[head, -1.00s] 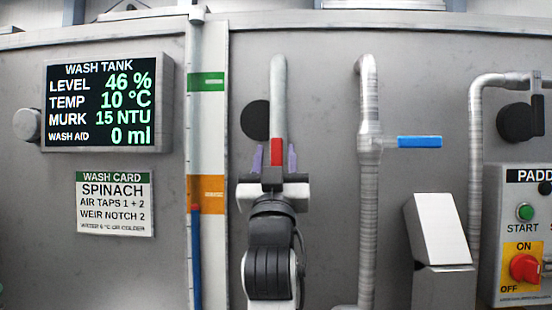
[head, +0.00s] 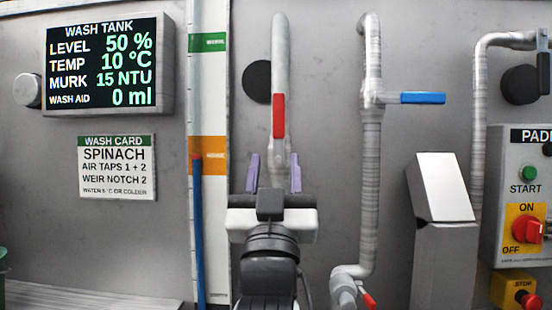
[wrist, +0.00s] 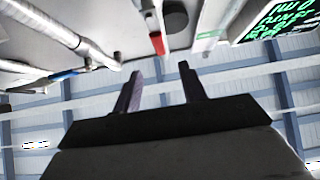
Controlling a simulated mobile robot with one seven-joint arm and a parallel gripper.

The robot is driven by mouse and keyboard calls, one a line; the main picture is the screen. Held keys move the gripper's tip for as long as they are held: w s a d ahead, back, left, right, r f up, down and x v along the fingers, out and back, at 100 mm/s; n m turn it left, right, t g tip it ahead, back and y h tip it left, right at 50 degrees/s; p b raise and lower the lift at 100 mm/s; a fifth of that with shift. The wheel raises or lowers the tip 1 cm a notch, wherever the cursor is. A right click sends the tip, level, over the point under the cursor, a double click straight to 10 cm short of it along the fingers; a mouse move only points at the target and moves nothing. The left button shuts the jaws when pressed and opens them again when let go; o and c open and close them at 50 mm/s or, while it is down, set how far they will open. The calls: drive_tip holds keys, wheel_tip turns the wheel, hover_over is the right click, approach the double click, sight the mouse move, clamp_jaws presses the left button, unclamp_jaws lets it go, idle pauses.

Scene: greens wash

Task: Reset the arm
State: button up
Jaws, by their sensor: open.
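My gripper (head: 274,174) is open and empty in the head view, with its two purple fingers upright and apart. It stands in front of the lower part of a pipe with a red lever (head: 278,116), and the lever hangs straight down just above the fingertips. In the wrist view my gripper (wrist: 158,80) points up toward the tank wall and ceiling, with nothing between the fingers. The red lever (wrist: 158,43) also shows there, beyond the fingertips.
A blue lever (head: 422,98) sticks out sideways on the pipe to the right. The wash tank display (head: 108,64) reads level 50 %. A grey sloped box (head: 442,230) and the paddle control panel (head: 522,190) stand at the right. A low red-handled valve (head: 366,298) is near the bottom.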

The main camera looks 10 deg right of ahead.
drive_tip(key=shift+s+f, duration=0.25)
drive_tip(key=shift+s, duration=0.05)
